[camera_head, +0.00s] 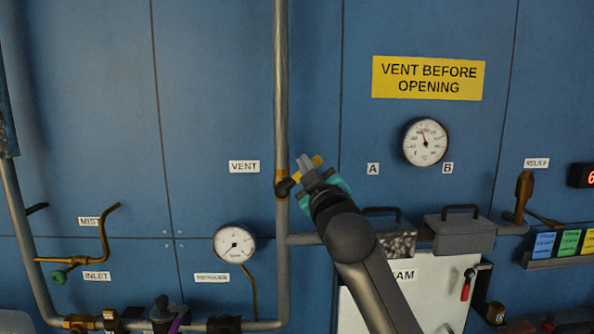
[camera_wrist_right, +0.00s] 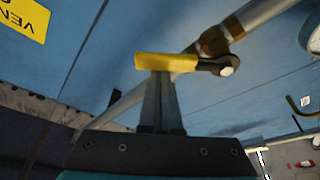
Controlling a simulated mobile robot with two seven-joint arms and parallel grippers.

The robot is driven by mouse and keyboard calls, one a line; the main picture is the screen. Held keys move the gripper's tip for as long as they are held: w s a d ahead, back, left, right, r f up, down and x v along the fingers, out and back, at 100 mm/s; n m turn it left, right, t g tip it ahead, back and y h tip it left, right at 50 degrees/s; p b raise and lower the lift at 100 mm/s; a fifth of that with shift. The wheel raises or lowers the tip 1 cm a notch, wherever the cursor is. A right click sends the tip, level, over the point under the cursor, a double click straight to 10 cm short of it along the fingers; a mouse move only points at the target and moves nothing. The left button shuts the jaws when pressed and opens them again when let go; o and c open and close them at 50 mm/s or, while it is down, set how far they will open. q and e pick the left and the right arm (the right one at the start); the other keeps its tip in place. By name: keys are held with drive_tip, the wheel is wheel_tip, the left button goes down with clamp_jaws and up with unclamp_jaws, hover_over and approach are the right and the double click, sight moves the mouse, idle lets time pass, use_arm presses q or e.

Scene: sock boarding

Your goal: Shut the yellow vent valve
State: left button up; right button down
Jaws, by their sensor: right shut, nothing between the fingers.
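The yellow vent valve handle (camera_head: 317,161) shows beside the vertical pipe, right of the VENT label (camera_head: 244,167). It slants up and to the right from its brass valve body (camera_head: 283,188). My right gripper (camera_head: 306,164) is at the handle and hides part of it; its fingers are shut with nothing between them. In the right wrist view the yellow handle (camera_wrist_right: 165,62) lies across the tips of the closed fingers (camera_wrist_right: 160,82). I cannot tell whether they touch it. The brass valve body (camera_wrist_right: 213,42) is to the right there. My left gripper is not in view.
A vertical grey pipe (camera_head: 281,90) runs up the blue panel. A gauge (camera_head: 234,244) is lower left and another gauge (camera_head: 425,142) upper right. Grey boxes with handles (camera_head: 460,236) stand right of my arm. The panel above the gripper is clear.

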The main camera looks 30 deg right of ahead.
drive_tip(key=f+m+h+b, duration=0.1)
drive_tip(key=m, duration=0.2)
drive_tip(key=s+d+f+m+h, duration=0.1)
drive_tip(key=f+m, duration=0.1)
drive_tip(key=m, duration=0.1)
drive_tip(key=d+f+m+g+h+b, duration=0.1)
drive_tip(key=m+h, duration=0.1)
drive_tip(key=m, duration=0.1)
drive_tip(key=shift+s+d+f+b, duration=0.2)
drive_tip(key=shift+b, duration=0.15)
drive_tip(key=shift+f, duration=0.15)
